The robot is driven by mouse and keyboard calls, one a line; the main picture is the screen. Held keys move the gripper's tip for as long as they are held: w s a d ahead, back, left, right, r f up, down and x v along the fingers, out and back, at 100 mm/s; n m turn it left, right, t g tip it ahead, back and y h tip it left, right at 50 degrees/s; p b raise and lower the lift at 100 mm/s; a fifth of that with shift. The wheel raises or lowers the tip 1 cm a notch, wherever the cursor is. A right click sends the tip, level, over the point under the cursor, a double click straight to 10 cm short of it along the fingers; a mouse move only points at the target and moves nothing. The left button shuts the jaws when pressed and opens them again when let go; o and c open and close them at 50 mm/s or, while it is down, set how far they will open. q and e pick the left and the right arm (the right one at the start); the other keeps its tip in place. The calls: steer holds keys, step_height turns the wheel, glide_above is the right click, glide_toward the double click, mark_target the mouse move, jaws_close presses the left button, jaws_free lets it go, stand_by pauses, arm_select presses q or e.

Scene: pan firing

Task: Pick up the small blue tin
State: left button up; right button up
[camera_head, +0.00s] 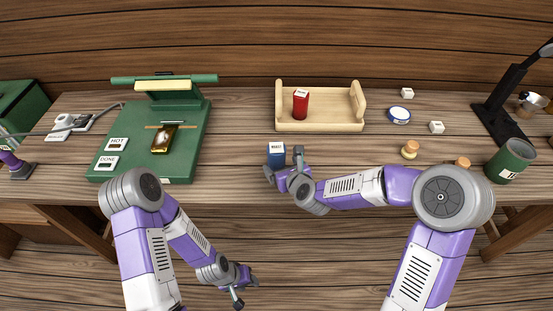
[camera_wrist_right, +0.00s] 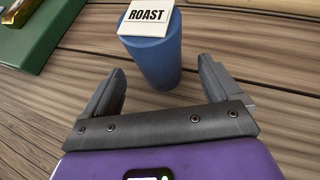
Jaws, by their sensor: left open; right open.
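The small blue tin (camera_head: 276,157) stands upright near the table's front edge, in the middle of the head view. It has a white label on top, which reads ROAST in the right wrist view, where the tin (camera_wrist_right: 155,58) stands just ahead of the fingers. My right gripper (camera_head: 283,170) is open beside the tin on its near side. My left gripper (camera_head: 242,288) is open and empty, low in front of the table.
A wooden tray (camera_head: 340,125) holding a red tin (camera_head: 300,103) stands behind the blue tin. A green board (camera_head: 130,170) with a press lies to the left. A round blue-white tin (camera_head: 399,115), small white blocks, corks (camera_head: 410,149) and a green can (camera_head: 511,161) are to the right.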

mark_target(280, 163)
steer(key=x, duration=0.5)
steer(key=shift+w+a+r, duration=0.1)
steer(key=shift+r, duration=0.1)
steer(key=c, duration=1.1)
steer(key=shift+o, duration=0.2)
steer(key=shift+r, duration=0.1)
